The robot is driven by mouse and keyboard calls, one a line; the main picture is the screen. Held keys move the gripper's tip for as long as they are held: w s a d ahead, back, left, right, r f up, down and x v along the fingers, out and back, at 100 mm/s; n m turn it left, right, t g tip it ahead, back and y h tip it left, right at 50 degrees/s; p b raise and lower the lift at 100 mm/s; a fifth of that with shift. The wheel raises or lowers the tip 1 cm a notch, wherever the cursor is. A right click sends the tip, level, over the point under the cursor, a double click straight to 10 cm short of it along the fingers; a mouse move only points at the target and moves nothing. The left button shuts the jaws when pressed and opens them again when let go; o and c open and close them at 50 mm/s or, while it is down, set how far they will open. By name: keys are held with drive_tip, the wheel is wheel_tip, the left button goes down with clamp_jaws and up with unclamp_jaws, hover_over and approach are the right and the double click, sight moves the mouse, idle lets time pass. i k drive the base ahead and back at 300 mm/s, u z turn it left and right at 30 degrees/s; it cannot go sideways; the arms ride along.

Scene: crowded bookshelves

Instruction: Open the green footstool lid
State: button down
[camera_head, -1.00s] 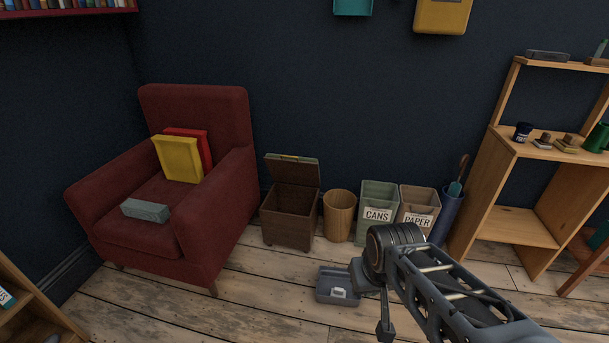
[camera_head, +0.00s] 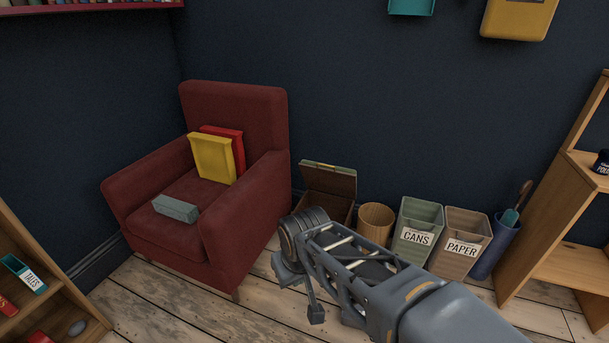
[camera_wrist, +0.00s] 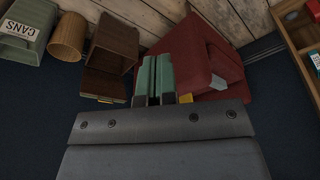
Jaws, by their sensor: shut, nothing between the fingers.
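The footstool (camera_head: 322,207) is a brown box against the dark wall, between the red armchair and a round bin. Its lid (camera_head: 330,181) stands raised at the back, tilted up, with a brownish inner face and a small yellowish tab on its edge. My arm hides the front of the box in the head view. In the wrist view the box (camera_wrist: 117,40) and its raised lid (camera_wrist: 104,84) show at upper left. My gripper (camera_wrist: 153,58) has green fingers, shut and empty, to the right of the footstool in that picture, apart from it.
The red armchair (camera_head: 245,215) holds yellow and red books and a grey block. A round bin (camera_head: 376,222), a cans bin (camera_head: 418,222), a paper bin (camera_head: 464,235) and a blue umbrella holder (camera_head: 497,243) stand rightward. Wooden shelves stand at both sides. Floor is clear before the armchair.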

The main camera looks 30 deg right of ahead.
sight(322, 177)
drive_tip(key=i, duration=1)
drive_tip(key=z, duration=0.4)
